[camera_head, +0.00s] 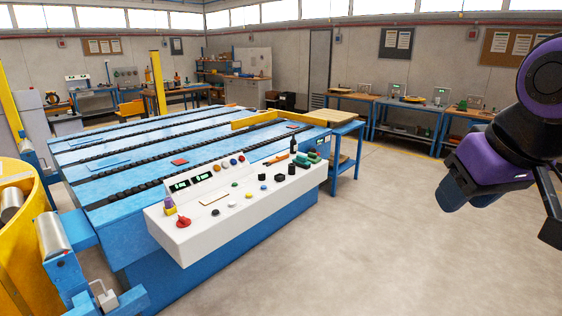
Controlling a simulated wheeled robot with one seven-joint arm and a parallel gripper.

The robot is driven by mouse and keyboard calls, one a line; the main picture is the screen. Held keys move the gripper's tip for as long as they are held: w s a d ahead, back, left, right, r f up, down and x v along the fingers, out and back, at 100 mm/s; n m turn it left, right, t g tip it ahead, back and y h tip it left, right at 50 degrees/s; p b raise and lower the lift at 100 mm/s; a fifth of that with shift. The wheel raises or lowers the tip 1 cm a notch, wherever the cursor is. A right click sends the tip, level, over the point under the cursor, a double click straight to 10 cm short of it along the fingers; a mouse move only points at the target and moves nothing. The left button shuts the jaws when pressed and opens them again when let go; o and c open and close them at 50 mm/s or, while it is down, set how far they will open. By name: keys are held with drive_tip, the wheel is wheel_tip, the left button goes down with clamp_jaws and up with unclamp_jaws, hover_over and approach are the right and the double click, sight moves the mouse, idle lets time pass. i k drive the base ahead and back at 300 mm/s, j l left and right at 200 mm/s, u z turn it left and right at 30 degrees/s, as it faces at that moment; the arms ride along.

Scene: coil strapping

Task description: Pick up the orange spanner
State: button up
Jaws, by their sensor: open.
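A small orange elongated object (276,158) lies at the back edge of the white control panel, near a dark bottle-like item. It may be the orange spanner, but it is too small to be sure. My gripper (551,215) is at the far right edge, partly cut off by the frame. It hangs over open floor, well to the right of the panel and far from the orange object. It is open, and nothing shows between the visible parts.
The white control panel (235,205) carries knobs, buttons and small green and black items. Behind it is the blue roller table (120,180). A blue side table with a wooden top (333,115) stands at its right end. The floor (400,240) between panel and arm is clear.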

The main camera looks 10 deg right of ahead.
sight(280, 157)
drive_tip(key=u, duration=0.25)
drive_tip(key=i+l+u, duration=0.7)
drive_tip(key=i+l, duration=0.45)
drive_tip(key=l, duration=0.25)
drive_tip(key=i+l+u, duration=0.1)
drive_tip(key=i+l, duration=0.35)
drive_tip(key=l, duration=0.25)
drive_tip(key=i+l+u, duration=0.1)
drive_tip(key=i+l, duration=0.35)
drive_tip(key=l, duration=0.3)
drive_tip(key=i+l, duration=0.2)
drive_tip(key=l, duration=0.15)
drive_tip(key=i+l+u, duration=0.1)
drive_tip(key=l, duration=0.3)
drive_tip(key=i, duration=0.1)
